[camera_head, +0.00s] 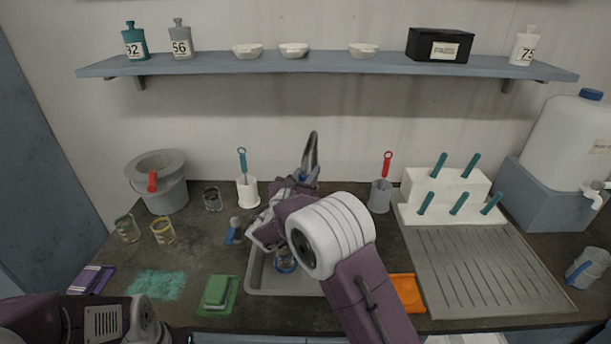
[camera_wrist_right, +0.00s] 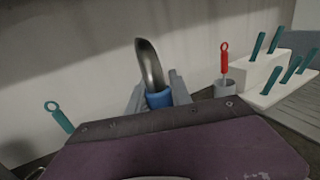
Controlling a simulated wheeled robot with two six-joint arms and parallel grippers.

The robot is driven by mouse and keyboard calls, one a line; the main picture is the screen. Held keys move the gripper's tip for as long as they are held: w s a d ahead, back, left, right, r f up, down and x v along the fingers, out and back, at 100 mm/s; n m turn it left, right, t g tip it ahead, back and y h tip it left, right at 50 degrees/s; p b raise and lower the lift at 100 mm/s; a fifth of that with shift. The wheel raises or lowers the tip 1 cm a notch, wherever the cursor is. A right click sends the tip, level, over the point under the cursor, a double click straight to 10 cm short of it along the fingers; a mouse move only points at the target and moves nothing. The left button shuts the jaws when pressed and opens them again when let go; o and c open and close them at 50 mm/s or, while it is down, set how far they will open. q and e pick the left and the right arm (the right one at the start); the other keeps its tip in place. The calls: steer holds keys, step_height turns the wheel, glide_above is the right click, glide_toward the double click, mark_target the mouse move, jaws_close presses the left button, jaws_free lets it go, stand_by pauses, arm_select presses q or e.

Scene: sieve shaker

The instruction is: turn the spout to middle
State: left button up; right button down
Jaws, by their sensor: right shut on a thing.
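The metal spout (camera_head: 311,152) rises at the back of the sink (camera_head: 256,283), close to the wall. It has a blue collar (camera_wrist_right: 159,98) at its base and shows larger in the right wrist view (camera_wrist_right: 150,62), curving up and leaning left. My right gripper (camera_head: 303,178) reaches over the sink from the front. In the right wrist view its two grey fingers (camera_wrist_right: 157,92) are shut around the collar. My right arm hides much of the sink and the spout's foot. My left arm shows at the bottom left; its fingers are out of view.
A white holder with a teal-handled brush (camera_head: 242,160) stands left of the spout. A grey cup with a red-handled tool (camera_head: 387,165) stands right. A white peg rack (camera_head: 445,185) and ribbed drainboard (camera_head: 490,270) lie farther right. A shelf (camera_head: 330,63) crosses the wall above.

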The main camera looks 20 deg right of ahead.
steer(key=shift+s+d+b, duration=0.25)
steer(key=shift+d+b, duration=0.05)
steer(key=shift+d, duration=0.5)
steer(key=c, duration=1.1)
jaws_free()
steer(key=shift+c, duration=0.2)
steer(key=shift+w, duration=0.1)
steer(key=v, duration=0.9)
steer(key=shift+b, duration=0.3)
